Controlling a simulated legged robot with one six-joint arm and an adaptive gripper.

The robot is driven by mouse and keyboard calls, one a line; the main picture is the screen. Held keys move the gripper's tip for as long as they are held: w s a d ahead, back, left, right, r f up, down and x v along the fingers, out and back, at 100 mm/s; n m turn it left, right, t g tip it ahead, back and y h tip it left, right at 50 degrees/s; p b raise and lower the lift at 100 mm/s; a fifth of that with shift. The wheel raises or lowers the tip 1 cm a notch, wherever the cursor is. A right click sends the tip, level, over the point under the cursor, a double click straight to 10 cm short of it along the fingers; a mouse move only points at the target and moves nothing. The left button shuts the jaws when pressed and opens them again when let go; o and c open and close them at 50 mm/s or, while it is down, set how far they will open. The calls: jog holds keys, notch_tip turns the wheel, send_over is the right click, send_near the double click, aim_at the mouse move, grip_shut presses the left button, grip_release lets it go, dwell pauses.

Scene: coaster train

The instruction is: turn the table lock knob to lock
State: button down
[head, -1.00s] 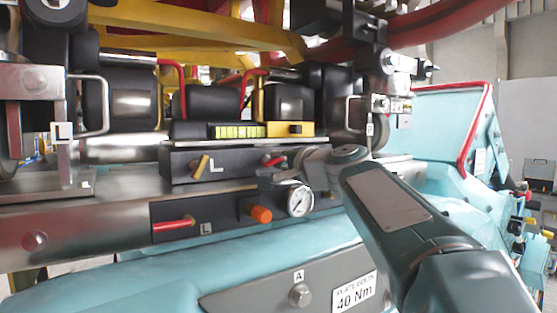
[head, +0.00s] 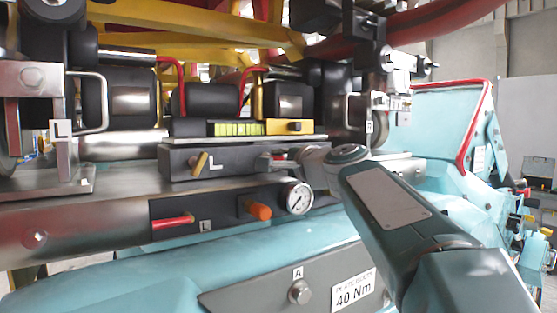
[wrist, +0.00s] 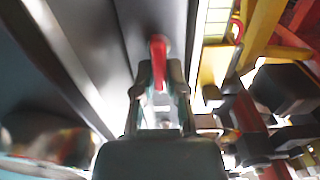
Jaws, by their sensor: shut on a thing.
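A small red knob (head: 279,157) shows at the block's right end, largely covered by my gripper (head: 270,158). In the wrist view, the red knob (wrist: 158,46) stands between the fingertips of my gripper (wrist: 159,76), which is shut on it. Its base and any lock mark beside it are hidden or blurred. My arm reaches in from the lower right.
Below are a red handle (head: 173,222), an orange knob (head: 258,211) and a round gauge (head: 299,198), close under my gripper. A yellow-green level strip (head: 236,129) lies above the block. A wheel and bracket (head: 376,120) stand close at right.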

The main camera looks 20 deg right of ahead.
jog(key=c, duration=0.7)
grip_release()
jog(key=shift+f, duration=0.3)
jog(key=shift+r, duration=0.15)
jog(key=v, duration=1.2)
